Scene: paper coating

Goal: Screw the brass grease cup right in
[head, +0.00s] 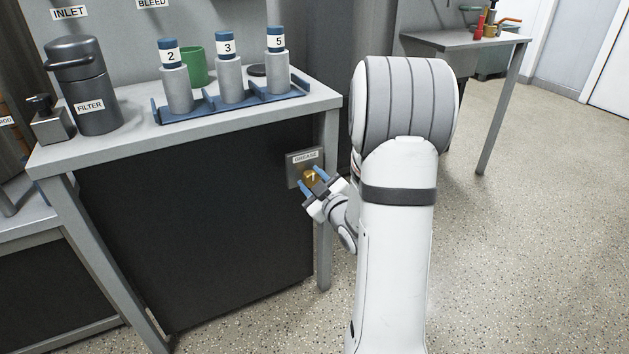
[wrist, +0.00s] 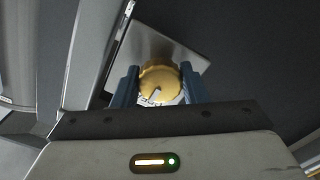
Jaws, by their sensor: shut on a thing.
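The brass grease cup (head: 310,176) sits at a grey plate (head: 292,170) labelled GREASE on the side of the bench, near its right front leg. In the wrist view the cup (wrist: 160,82) is a round, golden cap with a dark mark on its face, in front of the metal plate (wrist: 146,40). My gripper (head: 318,184) has its blue fingers on either side of the cup. In the wrist view my gripper (wrist: 160,88) is shut on it. How deep the cup sits in the plate is hidden.
On the bench top (head: 130,137) stand a dark filter canister (head: 92,105), a blue rack (head: 262,98) with numbered cylinders, and a green cup (head: 194,66). A bench leg (head: 325,220) is close beside my gripper. Open floor (head: 520,220) lies to the right.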

